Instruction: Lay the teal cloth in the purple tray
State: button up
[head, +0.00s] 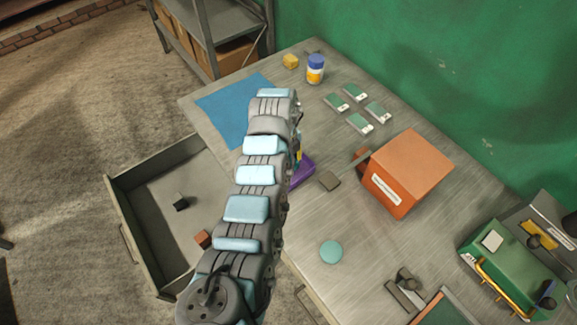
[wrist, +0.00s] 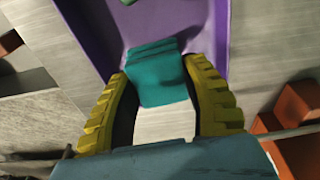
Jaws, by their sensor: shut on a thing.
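In the wrist view the teal cloth (wrist: 157,75) is a small folded piece between the yellow fingers of my gripper (wrist: 160,78), which is shut on it. The purple tray (wrist: 90,35) is just beyond the fingers, and the cloth overlaps its near part in the picture. I cannot tell whether the cloth touches the tray. In the head view only part of the purple tray (head: 303,170) shows beside my arm. My arm hides the cloth and most of my gripper there.
A teal disc (head: 331,252) lies nearer. A blue mat (head: 222,112), a blue-capped jar (head: 315,70) and several green cards (head: 360,124) lie farther back. An open drawer (head: 150,245) juts out left.

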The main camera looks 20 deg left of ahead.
jog(key=shift+f, duration=0.1)
jog(key=shift+w+f, duration=0.15)
jog(key=shift+f, duration=0.15)
notch_tip(320, 180, down, 2)
jog(key=shift+f, duration=0.4)
jog(key=shift+f, duration=0.15)
jog(key=o, duration=1.1)
jog(key=r, duration=0.4)
jog(key=a+r, duration=0.1)
jog(key=r, duration=0.7)
jog(key=shift+w+a+r, duration=0.1)
jog(key=shift+w+a, duration=0.1)
jog(key=shift+w, duration=0.1)
